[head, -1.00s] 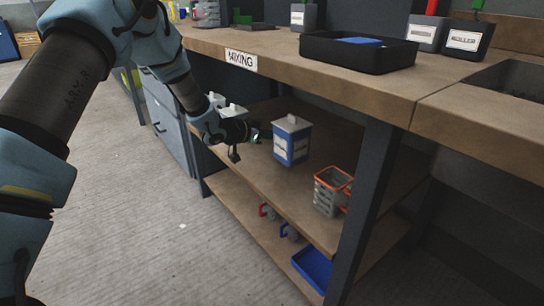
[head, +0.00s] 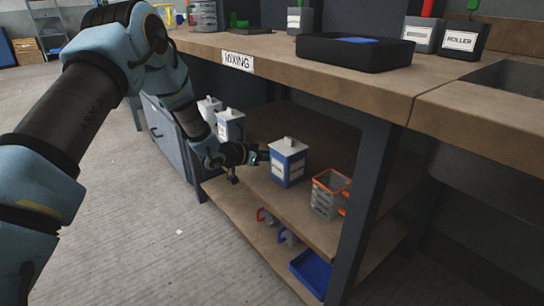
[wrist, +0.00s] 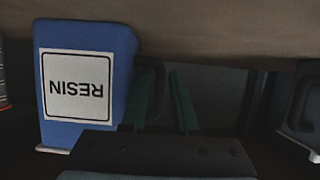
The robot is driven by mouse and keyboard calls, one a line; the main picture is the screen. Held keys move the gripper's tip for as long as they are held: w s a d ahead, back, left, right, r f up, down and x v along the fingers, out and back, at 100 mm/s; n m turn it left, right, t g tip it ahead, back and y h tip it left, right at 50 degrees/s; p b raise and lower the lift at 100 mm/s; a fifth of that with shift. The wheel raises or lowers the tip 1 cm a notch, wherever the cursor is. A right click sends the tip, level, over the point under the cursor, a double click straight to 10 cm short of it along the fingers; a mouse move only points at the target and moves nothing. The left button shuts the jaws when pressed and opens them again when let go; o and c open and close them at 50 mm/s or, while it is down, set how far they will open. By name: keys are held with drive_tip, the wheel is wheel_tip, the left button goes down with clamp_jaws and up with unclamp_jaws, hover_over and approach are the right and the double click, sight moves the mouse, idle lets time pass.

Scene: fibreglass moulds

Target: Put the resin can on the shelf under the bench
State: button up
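The resin can (head: 288,168) is blue with a grey-white lid and white labels. It stands upright on the upper shelf (head: 255,185) under the bench, behind the front edge. In the wrist view the can (wrist: 125,70) fills the left side, with its RESIN label upside down and its dark handle towards the fingers. My gripper (head: 259,157) is at the can's left side, close to the handle. In the wrist view my gripper's green fingers (wrist: 175,100) show a gap between them. Whether they touch the handle is hard to see.
White-lidded cans (head: 230,126) stand behind my forearm on the same shelf. An orange-rimmed basket (head: 327,196) is right of the resin can. The bench top (head: 270,50) hangs above, and a dark leg (head: 362,210) stands at the right. A blue tray (head: 311,272) lies on the lower shelf.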

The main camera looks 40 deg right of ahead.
drive_tip(key=shift+o, duration=1.1)
drive_tip(key=shift+r, duration=0.1)
